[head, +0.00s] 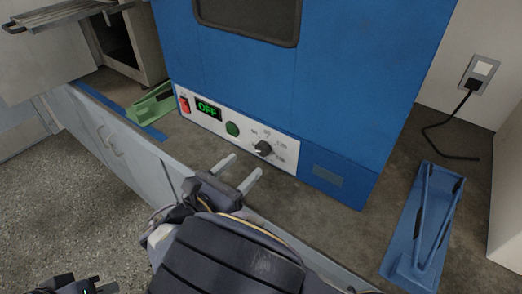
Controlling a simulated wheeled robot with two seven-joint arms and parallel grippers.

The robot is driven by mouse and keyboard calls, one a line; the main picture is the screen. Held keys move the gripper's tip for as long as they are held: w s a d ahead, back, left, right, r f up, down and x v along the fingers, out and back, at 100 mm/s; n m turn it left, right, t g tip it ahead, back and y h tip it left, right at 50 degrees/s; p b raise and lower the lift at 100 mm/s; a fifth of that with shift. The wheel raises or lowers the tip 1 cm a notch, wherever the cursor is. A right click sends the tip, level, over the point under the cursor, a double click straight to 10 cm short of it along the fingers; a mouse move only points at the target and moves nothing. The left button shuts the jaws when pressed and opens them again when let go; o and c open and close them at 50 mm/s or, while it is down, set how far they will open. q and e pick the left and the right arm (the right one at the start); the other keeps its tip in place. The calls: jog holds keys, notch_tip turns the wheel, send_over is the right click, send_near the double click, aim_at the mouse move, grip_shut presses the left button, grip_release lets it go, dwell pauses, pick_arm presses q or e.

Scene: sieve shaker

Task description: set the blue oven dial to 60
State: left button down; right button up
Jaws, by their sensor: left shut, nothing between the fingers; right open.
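The blue oven (240,75) stands on the counter, with a white control panel along its lower front. The black dial (264,148) sits at the right of the panel, with small markings around it too small to read. The green display (208,109) reads OFF. My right gripper (243,168) is open and empty in front of the panel, below and left of the dial and apart from it. My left gripper (78,286) is shut and empty at the bottom left edge, mostly cut off by the frame.
A red switch (184,105) and a green button (232,129) are on the panel. A blue bracket-like tool (424,228) lies on the counter at right; a green one (152,103) lies at left. A cable runs from the wall socket (479,74).

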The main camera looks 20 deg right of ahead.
aim_at(261, 151)
jog(key=x, duration=0.6)
jog(key=shift+d+b, duration=0.1)
jog(key=shift+b, duration=0.2)
jog(key=shift+c, duration=0.3)
jog(key=c, duration=0.9)
